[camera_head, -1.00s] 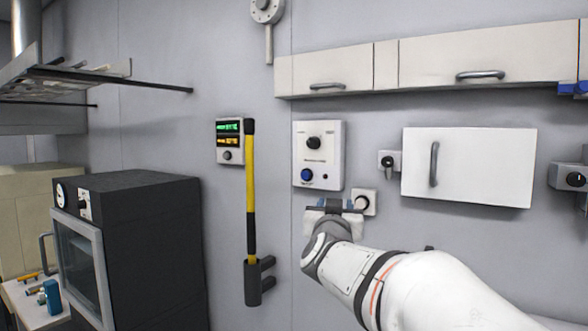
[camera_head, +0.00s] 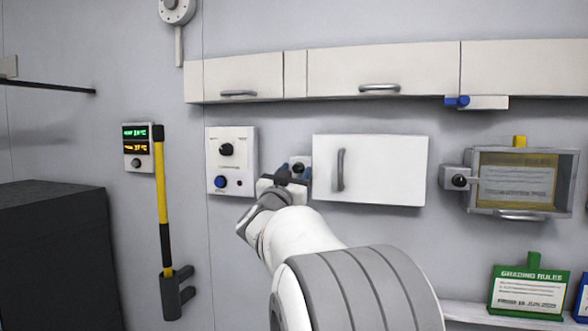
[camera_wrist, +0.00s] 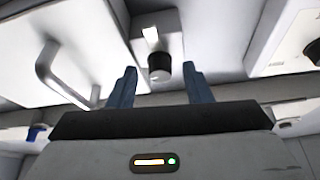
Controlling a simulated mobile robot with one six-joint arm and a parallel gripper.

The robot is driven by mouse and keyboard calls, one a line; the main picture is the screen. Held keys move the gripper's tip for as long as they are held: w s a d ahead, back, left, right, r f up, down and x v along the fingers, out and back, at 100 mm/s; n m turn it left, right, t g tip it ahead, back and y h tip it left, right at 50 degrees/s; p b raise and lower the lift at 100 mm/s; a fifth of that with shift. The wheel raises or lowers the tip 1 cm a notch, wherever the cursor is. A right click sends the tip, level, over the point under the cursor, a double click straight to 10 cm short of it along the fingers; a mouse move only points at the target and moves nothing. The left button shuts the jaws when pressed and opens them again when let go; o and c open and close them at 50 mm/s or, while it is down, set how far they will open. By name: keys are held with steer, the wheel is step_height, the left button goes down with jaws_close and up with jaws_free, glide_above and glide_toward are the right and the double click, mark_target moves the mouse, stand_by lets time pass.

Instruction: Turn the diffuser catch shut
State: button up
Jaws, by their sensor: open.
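A small catch (camera_head: 300,163) is mounted on the wall just left of a white door panel (camera_head: 380,185) with a grey handle. The pictures do not name it as the diffuser catch. In the wrist view it is a pale block with a dark round knob (camera_wrist: 159,68). My gripper (camera_head: 295,176) is in front of it, its blue fingers partly hiding it in the head view. In the wrist view my gripper (camera_wrist: 160,80) is open, one finger on each side of the knob, with gaps on both sides. I cannot tell how far the fingertips reach along the knob.
A white control panel (camera_head: 243,150) with knobs is close on the left, and the door handle (camera_head: 340,170) close on the right. Cabinets (camera_head: 420,65) hang above. Another catch (camera_head: 458,181) sits beside a framed window box (camera_head: 512,212) farther right.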

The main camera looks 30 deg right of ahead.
steer(key=shift+d, duration=0.1)
steer(key=shift+c, duration=0.6)
steer(key=c, duration=0.9)
steer(key=shift+o, duration=0.2)
steer(key=shift+n, duration=0.5)
steer(key=n+t+y, duration=0.1)
steer(key=n, duration=0.1)
steer(key=n+t+b, duration=0.1)
steer(key=n, duration=0.1)
steer(key=shift+s+d+y, duration=0.1)
steer(key=shift+y, duration=0.3)
steer(key=n+t+y, duration=0.1)
steer(key=n, duration=0.3)
steer(key=n+y, duration=0.2)
steer(key=n, duration=0.1)
steer(key=shift+s+d+r+n+t, duration=0.1)
steer(key=shift+r+n+t, duration=0.05)
steer(key=shift+n+t, duration=0.25)
steer(key=n+y, duration=0.1)
steer(key=n, duration=0.1)
steer(key=n+y, duration=0.1)
steer(key=n, duration=0.2)
steer(key=shift+s+d+r+y, duration=0.1)
steer(key=shift+y, duration=0.3)
steer(key=shift+n+g+y, duration=0.4)
steer(key=shift+n+y, duration=0.3)
steer(key=shift+n, duration=1.7)
steer(key=shift+r, duration=0.1)
